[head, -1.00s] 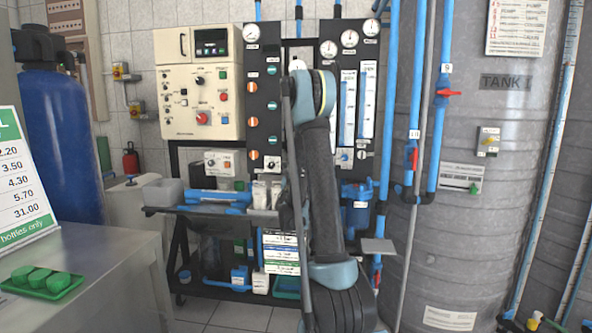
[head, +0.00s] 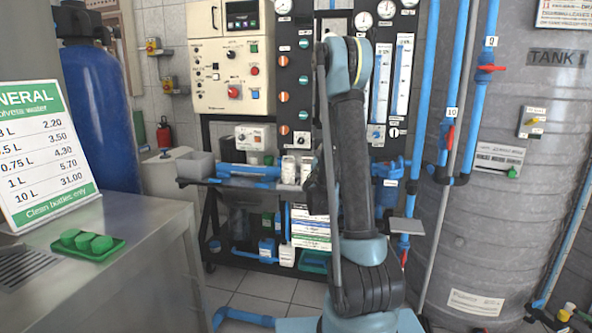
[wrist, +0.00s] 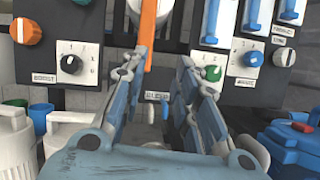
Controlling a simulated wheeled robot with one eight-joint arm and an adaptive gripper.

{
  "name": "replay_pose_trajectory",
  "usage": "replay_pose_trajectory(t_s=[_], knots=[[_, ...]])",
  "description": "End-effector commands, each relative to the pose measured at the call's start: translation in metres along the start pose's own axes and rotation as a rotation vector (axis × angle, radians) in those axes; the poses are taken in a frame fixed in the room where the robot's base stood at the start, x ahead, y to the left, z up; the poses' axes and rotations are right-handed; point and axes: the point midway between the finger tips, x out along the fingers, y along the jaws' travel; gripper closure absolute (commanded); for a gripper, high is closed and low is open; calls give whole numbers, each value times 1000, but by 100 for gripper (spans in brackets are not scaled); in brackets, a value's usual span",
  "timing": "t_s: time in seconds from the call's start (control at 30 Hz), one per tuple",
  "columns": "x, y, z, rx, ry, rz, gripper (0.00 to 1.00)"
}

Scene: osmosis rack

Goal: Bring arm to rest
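My arm (head: 352,165) stands folded upright in the middle of the head view, in front of the rack. My gripper (wrist: 163,62) shows in the wrist view with its two fingers apart and nothing clearly held between them. An orange strip (wrist: 151,30) stands behind the left fingertip; I cannot tell if they touch. In the head view the gripper is mostly hidden behind my arm.
The black rack panel (head: 292,70) with knobs and gauges is ahead. A metal counter (head: 150,225) with a price sign (head: 45,150) and green tray (head: 85,252) is at left. The grey tank (head: 490,200) is at right. Some tiled floor (head: 262,290) is clear.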

Motion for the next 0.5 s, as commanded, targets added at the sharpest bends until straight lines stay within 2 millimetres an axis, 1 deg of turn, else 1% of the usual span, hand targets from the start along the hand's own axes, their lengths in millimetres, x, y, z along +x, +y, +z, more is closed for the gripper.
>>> replay_pose_trajectory(t_s=[0.03,0.2,0.37,0.5], knots=[[-1,-10,9,51,7,-31,72],[-7,-48,33,268,38,-163,72],[-21,-83,49,467,66,-297,72],[-40,-112,57,635,89,-420,72]])
